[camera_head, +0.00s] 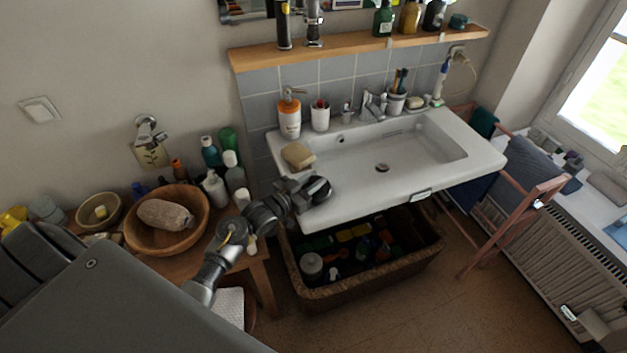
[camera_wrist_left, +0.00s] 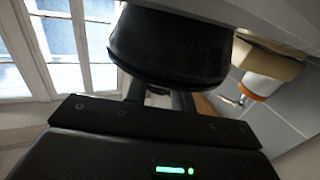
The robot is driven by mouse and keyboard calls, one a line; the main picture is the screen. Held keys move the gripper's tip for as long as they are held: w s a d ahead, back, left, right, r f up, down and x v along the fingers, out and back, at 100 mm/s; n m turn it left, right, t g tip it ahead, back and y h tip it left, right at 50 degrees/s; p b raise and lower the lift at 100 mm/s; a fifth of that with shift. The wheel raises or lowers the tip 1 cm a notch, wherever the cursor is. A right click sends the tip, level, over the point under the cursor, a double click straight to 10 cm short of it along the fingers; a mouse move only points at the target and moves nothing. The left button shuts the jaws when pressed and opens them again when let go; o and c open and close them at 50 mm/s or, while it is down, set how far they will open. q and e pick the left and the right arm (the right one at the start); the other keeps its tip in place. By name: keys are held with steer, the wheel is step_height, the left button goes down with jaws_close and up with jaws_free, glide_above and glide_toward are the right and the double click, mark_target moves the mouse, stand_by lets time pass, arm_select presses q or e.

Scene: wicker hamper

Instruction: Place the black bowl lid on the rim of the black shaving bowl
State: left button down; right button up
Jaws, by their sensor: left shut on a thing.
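The black shaving bowl (camera_wrist_left: 170,35) stands at the front left corner of the white sink; the left wrist view shows it upside down. The black bowl lid (camera_wrist_left: 165,74) is at the bowl's rim, with only a thin seam line showing between them. I cannot tell whether lid and rim fully touch. In the head view they show as one small dark round shape (camera_head: 319,188). My left gripper (camera_head: 301,190) reaches in above the sink corner, shut on the lid, with its fingers at the lid's top. My right gripper is not in view.
The basin is clear. Below is a wicker hamper (camera_head: 330,292) full of bottles. A wooden bowl (camera_head: 135,238) and several bottles crowd the left table.

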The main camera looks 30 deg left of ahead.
arm_select(q)
steer(key=shift+f, duration=0.15)
steer(key=c, duration=1.1)
jaws_free()
steer(key=shift+s+a, duration=0.1)
steer(key=shift+s, duration=0.15)
steer(key=b+v, duration=0.2)
steer(key=v, duration=0.8)
steer(key=shift+s, duration=0.1)
